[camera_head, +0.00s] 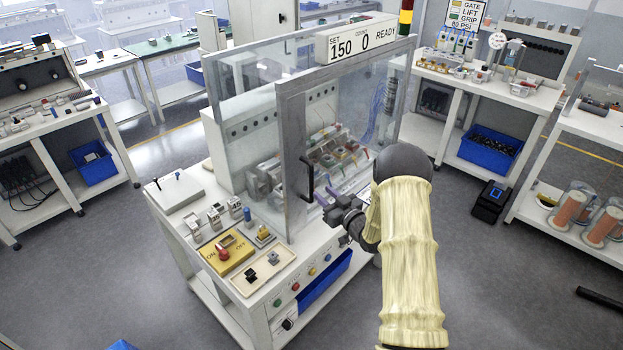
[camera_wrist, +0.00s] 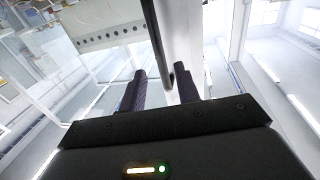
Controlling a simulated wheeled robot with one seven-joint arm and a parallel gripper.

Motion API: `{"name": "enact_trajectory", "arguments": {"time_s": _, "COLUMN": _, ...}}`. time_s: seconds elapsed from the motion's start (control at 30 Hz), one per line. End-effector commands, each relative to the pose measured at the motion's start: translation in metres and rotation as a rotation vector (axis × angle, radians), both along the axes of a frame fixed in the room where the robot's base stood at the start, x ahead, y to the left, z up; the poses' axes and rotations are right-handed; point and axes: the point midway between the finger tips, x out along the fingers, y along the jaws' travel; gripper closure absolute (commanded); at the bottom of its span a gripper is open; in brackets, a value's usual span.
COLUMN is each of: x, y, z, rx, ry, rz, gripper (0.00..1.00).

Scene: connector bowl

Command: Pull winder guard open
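The winder guard (camera_head: 290,150) is a clear panel in a grey metal frame on the front of the machine. It looks closed or nearly so; I cannot tell exactly. Its black bar handle (camera_head: 307,178) stands upright on the frame. My gripper (camera_head: 330,206) is just right of and below the handle in the head view. In the wrist view my gripper (camera_wrist: 162,88) is open, with its two dark fingers spread. A dark upright bar, likely the handle (camera_wrist: 158,45), lines up with the gap between them. Contact cannot be told.
The machine's front deck holds a yellow ON/OFF switch box (camera_head: 227,252) and a beige tray (camera_head: 262,272). A display (camera_head: 356,38) tops the machine, reading 150, 0 and READY. A bench with a blue bin (camera_head: 490,148) stands right. Grey floor (camera_head: 480,260) is open at right.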

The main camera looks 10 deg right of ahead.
Motion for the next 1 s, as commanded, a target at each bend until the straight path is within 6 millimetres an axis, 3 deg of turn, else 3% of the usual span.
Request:
{"name": "enact_trajectory", "arguments": {"time_s": 0.43, "x": 0.059, "y": 0.028, "z": 0.001, "rx": 0.001, "ry": 0.000, "rz": 0.001, "gripper": 0.68}}
{"name": "enact_trajectory", "arguments": {"time_s": 0.87, "x": 0.068, "y": 0.032, "z": 0.000, "rx": 0.001, "ry": 0.000, "rz": 0.000, "gripper": 0.68}}
{"name": "enact_trajectory", "arguments": {"time_s": 1.0, "x": 0.068, "y": 0.032, "z": 0.000, "rx": 0.001, "ry": 0.000, "rz": 0.000, "gripper": 0.91}}
